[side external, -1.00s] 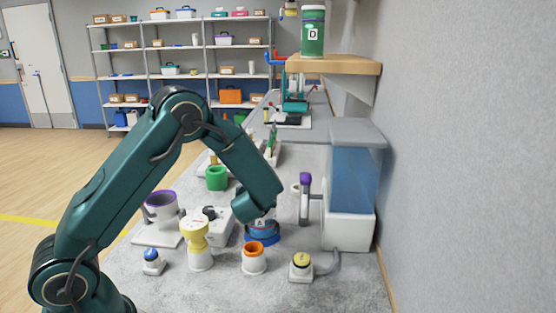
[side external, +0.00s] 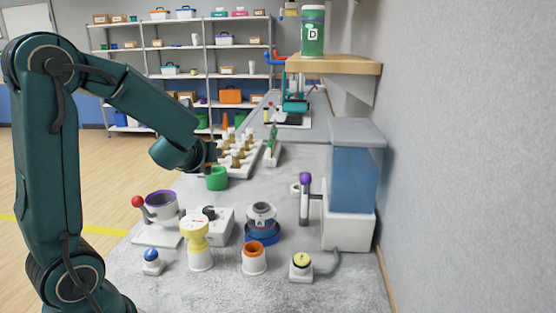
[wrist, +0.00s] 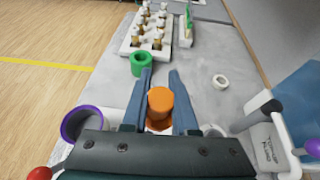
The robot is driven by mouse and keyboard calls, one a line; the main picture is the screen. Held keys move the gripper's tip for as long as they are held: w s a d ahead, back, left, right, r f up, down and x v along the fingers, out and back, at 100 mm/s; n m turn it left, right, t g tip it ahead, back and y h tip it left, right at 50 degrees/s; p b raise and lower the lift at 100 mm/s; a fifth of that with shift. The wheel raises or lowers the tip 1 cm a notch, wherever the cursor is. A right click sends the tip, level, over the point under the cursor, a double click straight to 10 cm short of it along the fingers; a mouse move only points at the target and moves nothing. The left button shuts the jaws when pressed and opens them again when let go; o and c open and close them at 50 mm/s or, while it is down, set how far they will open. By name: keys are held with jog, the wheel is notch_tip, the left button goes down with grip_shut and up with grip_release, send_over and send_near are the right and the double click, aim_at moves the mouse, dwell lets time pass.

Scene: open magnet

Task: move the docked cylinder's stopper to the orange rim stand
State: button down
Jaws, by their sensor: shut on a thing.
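My gripper (wrist: 161,88) is shut on an orange stopper (wrist: 160,103) with a pale lower part, held between its two blue fingers. The stand cannot be made out in the wrist view.
A purple-rimmed cup (side external: 160,206) is at left. A blue-tank dispenser (side external: 352,190) stands by the wall. A rack of bottles (side external: 240,155) lies behind.

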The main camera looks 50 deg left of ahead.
jog(key=s+d+f+n+g+y, duration=0.2)
jog(key=s+d+n+g, duration=0.2)
jog(key=s+d, duration=0.3)
jog(key=shift+w+d+f, duration=1.25)
jog(key=shift+w+f, duration=0.05)
jog(key=shift+f, duration=0.55)
jog(key=shift+w+d+f, duration=1.2)
jog(key=shift+w+f, duration=0.05)
jog(key=shift+f, duration=0.65)
jog(key=shift+w+d+f, duration=1.25)
jog(key=shift+w+f, duration=0.05)
jog(key=shift+f, duration=0.55)
jog(key=shift+f, duration=0.4)
jog(key=c, duration=0.7)
grip_release()
